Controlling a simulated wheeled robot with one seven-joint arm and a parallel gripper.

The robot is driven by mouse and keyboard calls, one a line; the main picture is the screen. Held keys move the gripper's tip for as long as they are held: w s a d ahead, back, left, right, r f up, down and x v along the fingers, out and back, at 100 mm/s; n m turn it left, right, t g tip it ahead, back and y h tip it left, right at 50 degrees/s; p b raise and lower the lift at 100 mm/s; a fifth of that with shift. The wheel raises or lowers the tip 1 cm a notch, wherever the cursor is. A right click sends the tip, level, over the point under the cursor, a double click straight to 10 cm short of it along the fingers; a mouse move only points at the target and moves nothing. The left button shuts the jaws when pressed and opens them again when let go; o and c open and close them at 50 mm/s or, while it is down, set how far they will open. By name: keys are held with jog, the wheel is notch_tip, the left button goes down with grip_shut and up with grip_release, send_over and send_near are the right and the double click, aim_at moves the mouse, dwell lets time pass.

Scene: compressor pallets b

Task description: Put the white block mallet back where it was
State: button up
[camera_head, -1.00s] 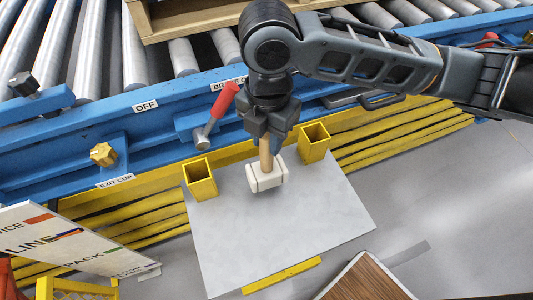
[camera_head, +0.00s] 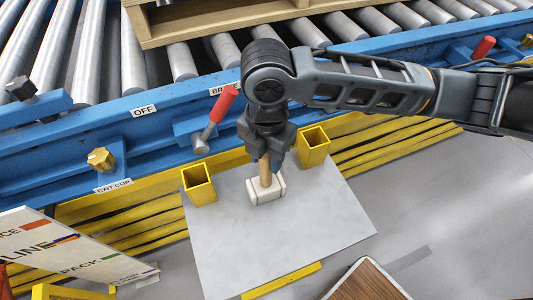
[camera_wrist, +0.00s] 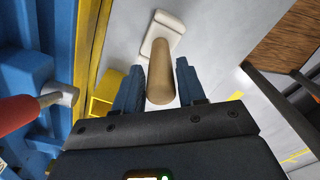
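The white block mallet (camera_head: 267,190) stands head down on the grey board, its wooden handle (camera_head: 265,171) pointing up. It is between two yellow square holders and a little in front of them, the left holder (camera_head: 199,184) and the right holder (camera_head: 313,146). My gripper (camera_head: 265,161) is above the head, with its fingers on either side of the handle. In the wrist view, the handle (camera_wrist: 160,78) lies between my two fingers, with narrow gaps beside it, so my gripper looks open. The white head (camera_wrist: 162,33) shows beyond the fingertips.
The grey board (camera_head: 290,245) has free room in front of the mallet. A red-handled lever (camera_head: 223,105) stands close left of my gripper on the blue conveyor rail (camera_head: 60,130). A sign panel (camera_head: 60,255) is at lower left, and a brown wooden surface (camera_head: 368,284) at lower right.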

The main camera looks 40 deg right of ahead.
jog(key=shift+o, duration=1.3)
jog(key=shift+r, duration=0.15)
notch_tip(320, 180, up, 12)
jog(key=p, duration=0.1)
jog(key=shift+p, duration=0.3)
